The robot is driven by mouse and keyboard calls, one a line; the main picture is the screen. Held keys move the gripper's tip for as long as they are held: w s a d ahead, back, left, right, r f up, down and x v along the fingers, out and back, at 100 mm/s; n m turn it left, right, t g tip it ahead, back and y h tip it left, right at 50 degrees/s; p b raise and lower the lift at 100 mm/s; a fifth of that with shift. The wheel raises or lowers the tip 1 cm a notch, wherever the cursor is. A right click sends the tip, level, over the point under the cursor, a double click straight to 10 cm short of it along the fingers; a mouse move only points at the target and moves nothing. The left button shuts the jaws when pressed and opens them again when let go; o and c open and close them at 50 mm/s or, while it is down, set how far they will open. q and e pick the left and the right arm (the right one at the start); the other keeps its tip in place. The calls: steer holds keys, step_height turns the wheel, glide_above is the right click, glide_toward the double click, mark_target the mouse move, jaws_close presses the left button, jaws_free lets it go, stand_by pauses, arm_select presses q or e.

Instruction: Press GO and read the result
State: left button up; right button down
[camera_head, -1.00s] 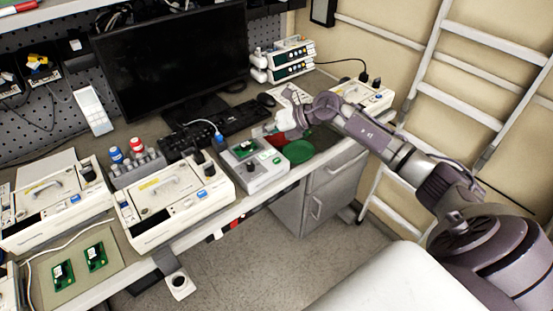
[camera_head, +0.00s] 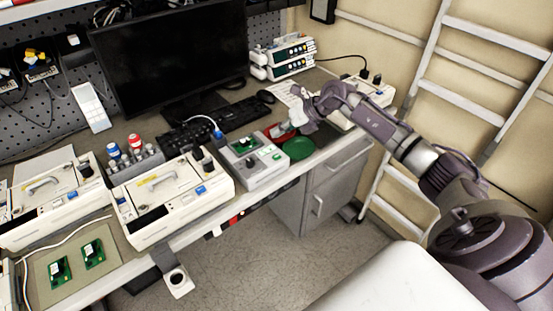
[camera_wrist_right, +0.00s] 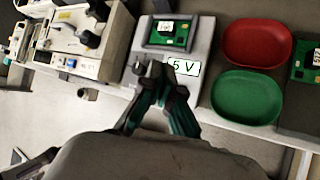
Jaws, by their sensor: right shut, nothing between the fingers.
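A light grey test box (camera_head: 262,181) stands near the bench's front edge, with a green circuit board (camera_head: 244,147) on its top. In the right wrist view the box (camera_wrist_right: 202,45) carries the board (camera_wrist_right: 168,34) and a white label reading "5 V" (camera_wrist_right: 183,67). My right gripper (camera_head: 281,131) is shut and empty, above and behind the box's right side. In the wrist view its fingertips (camera_wrist_right: 154,76) lie over the box, left of the label. No GO lettering or result is legible; the fingers cover part of the panel. My left gripper is not in view.
A red dish (camera_wrist_right: 258,42) and a green dish (camera_wrist_right: 247,97) lie beside the box. Two boards lie on a mat (camera_head: 75,277) at front left. A monitor and keyboard are behind.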

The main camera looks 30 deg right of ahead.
mark_target(278, 156)
steer(key=shift+f+b, duration=1.9)
steer(key=shift+f, duration=1.2)
steer(key=shift+f+b, duration=0.3)
steer(key=shift+f, duration=0.15)
steer(key=shift+f+b, duration=0.3)
steer(key=shift+f, duration=0.1)
steer(key=shift+r, duration=0.1)
steer(key=shift+r+p, duration=0.6)
steer(key=shift+r, duration=0.15)
steer(key=shift+r+p, duration=1.85)
steer(key=shift+r, duration=0.7)
